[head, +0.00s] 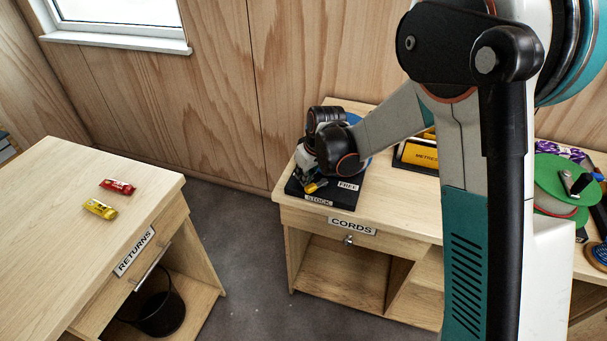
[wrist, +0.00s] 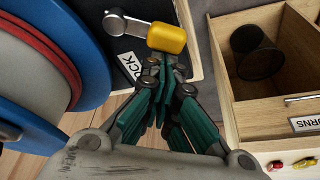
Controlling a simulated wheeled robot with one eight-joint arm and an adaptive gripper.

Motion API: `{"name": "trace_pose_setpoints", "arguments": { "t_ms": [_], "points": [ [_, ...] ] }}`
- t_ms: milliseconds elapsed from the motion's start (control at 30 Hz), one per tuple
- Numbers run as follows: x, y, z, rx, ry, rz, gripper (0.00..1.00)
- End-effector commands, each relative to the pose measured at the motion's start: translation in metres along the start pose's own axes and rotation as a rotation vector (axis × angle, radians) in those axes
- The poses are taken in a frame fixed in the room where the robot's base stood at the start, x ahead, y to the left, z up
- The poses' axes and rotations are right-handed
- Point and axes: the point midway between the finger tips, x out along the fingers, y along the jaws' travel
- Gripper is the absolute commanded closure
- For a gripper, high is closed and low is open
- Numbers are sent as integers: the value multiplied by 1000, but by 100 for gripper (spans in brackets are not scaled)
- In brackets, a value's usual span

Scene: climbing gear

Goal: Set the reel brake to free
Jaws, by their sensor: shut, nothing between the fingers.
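The reel (wrist: 28,60), with blue flanges and a red cord on a pale drum, fills the left of the wrist view. In the head view its blue flange (head: 353,119) shows behind my wrist. The brake lever (wrist: 125,20) is a metal arm with a yellow knob (wrist: 167,38), and the knob also shows in the head view (head: 316,186). My gripper (wrist: 165,66) is shut and empty, its fingertips close to the knob; I cannot tell whether they touch. The black base bears a FREE label (head: 348,185) at right and a STOCK label (head: 319,201) in front.
The reel stands on the CORDS bench (head: 405,215). A yellow-labelled box (head: 418,154) and a green reel (head: 556,180) are to the right. The RETURNS bench (head: 60,205) at left holds a red bar (head: 117,187) and a yellow bar (head: 100,209), with a black bin (head: 160,312) below. Floor lies between.

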Motion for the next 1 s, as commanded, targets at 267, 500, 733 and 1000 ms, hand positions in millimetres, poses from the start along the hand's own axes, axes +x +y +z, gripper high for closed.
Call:
{"name": "trace_pose_setpoints", "arguments": {
  "t_ms": [267,500,733,1000],
  "points": [
    [-4,-5,13,-223,0,-79,100],
    [-8,-8,26,-438,0,-155,100],
    [-13,-8,38,-646,0,-227,100],
    [-18,-4,52,-887,0,-312,100]
  ]
}}
